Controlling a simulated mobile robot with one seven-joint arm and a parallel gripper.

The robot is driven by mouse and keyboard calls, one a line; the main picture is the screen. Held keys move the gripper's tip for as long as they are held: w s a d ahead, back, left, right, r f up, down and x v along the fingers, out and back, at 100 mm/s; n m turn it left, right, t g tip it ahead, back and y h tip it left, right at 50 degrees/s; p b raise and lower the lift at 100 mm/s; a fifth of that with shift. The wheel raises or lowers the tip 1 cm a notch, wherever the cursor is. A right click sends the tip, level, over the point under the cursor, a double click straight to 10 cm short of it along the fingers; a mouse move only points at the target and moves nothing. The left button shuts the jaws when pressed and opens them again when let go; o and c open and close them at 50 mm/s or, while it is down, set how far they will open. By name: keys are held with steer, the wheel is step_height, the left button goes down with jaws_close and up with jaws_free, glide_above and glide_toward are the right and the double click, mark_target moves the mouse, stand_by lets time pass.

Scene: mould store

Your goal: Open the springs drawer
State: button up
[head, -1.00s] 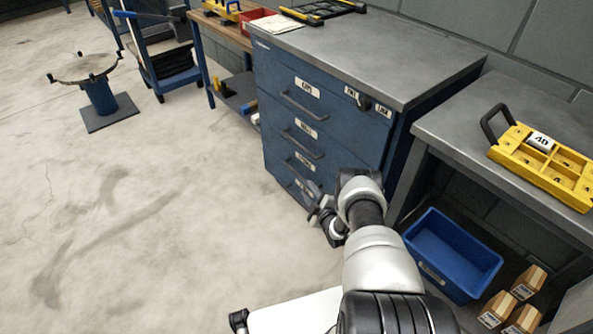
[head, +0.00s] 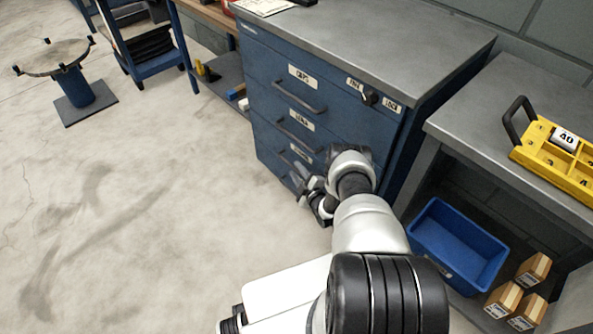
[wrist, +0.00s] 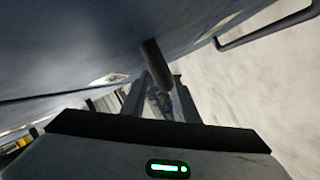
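The blue drawer cabinet (head: 345,125) stands in front of me with several labelled drawers, all flush in the head view. The labels are too blurred to read surely, so I cannot tell which is the springs drawer. A lower label (head: 300,152) and handle (head: 304,158) show just above my gripper (head: 308,187), close to the cabinet's lower front. In the wrist view my gripper (wrist: 160,102) has its fingers apart, with a dark handle bar (wrist: 156,66) lying before and partly between them. I cannot tell whether they touch it. My arm hides the lower right drawer fronts.
A lock knob (head: 369,98) with two small labels sits at the cabinet's upper right. A grey bench (head: 470,125) with a yellow tray (head: 555,170) stands at right, over a blue bin (head: 455,245) and small boxes (head: 515,300).

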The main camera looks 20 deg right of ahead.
jaws_close()
